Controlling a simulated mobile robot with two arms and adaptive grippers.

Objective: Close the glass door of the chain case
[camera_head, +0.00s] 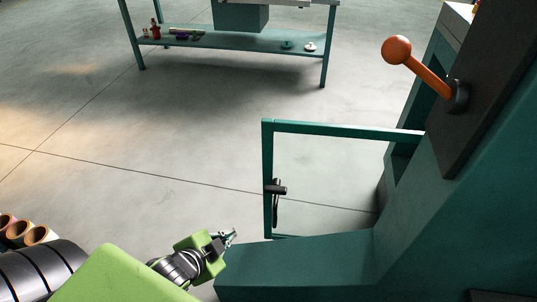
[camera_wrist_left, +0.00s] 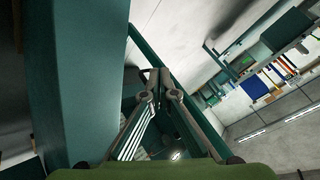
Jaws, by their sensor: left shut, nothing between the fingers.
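The glass door (camera_head: 267,155) of the chain case (camera_head: 440,190) stands open, its thin teal frame reaching left from the teal case body. A dark handle (camera_head: 277,189) sits on the door's free upright. My left gripper (camera_head: 232,236) is shut and empty, left of the door's lower free corner. In the left wrist view its closed fingers (camera_wrist_left: 158,76) point at a teal bar (camera_wrist_left: 150,52) that looks like the door frame; I cannot tell whether they touch it. My right gripper is out of view.
An orange ball-ended lever (camera_head: 397,50) juts from the machine at the upper right. A teal beam (camera_head: 300,264) lies low in front of the door. A teal bench (camera_head: 240,42) with small items stands far back. Open concrete floor is left of the door.

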